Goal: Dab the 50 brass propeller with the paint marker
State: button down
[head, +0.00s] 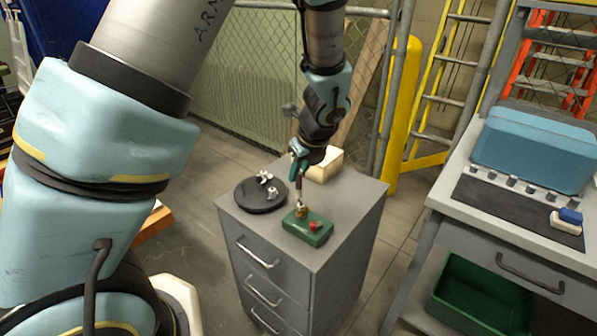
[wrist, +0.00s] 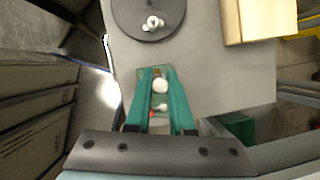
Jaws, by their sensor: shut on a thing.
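My gripper (head: 298,168) points down over the grey drawer cabinet. It is shut on a slim upright pale thing (head: 299,190), apparently the paint marker; its round white end (wrist: 160,85) shows between the teal fingers in the wrist view. Directly below, a small brass-coloured piece (head: 301,211) sits at the green block (head: 306,229). I cannot tell whether it is the brass propeller or part of the held thing, or whether they touch. The block has a red knob-like part (head: 313,226). Two small silvery-white propellers (head: 265,176) (head: 272,193) lie on a black round disc (head: 249,197).
The cabinet top (head: 345,195) is bare at its right. A cream block (head: 326,164) stands at its back. At right, a workbench carries a blue case (head: 535,147), a dark mat with several grey cylinders and a blue-and-white item (head: 567,219). A green bin (head: 480,300) sits below.

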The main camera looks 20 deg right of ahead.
jog(key=shift+f, duration=0.4)
dwell(1.8)
jog(key=shift+r+p, duration=2.2)
jog(key=shift+r, duration=0.35)
